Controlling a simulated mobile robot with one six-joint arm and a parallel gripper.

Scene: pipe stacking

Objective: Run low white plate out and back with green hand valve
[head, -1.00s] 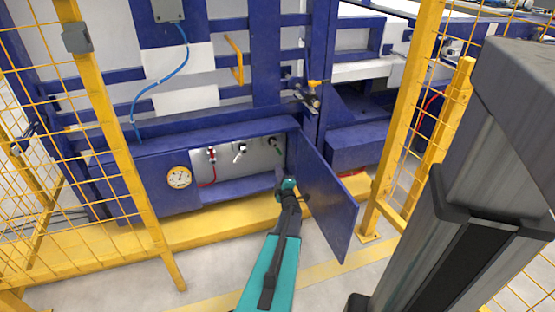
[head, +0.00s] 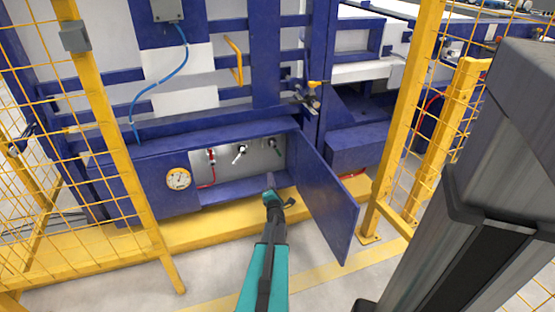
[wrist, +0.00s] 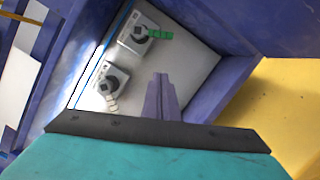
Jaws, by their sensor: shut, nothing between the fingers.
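The green hand valve (head: 274,143) is at the right end of the open cabinet's back panel. In the wrist view its green handle (wrist: 159,34) points right from a grey body. My gripper (head: 269,181) is in front of the cabinet's lower opening, below the green valve and apart from it. Its fingers (wrist: 160,88) are shut and empty. White plates show in the blue frame (head: 180,60) and on the machine at right (head: 365,70); I cannot tell which is the low white plate.
A white-handled valve (head: 239,152) and a red valve (head: 211,155) are left of the green one. The open blue door (head: 328,200) stands right of my gripper. A gauge (head: 178,179) is on the cabinet front. Yellow fence posts (head: 115,140) flank the space.

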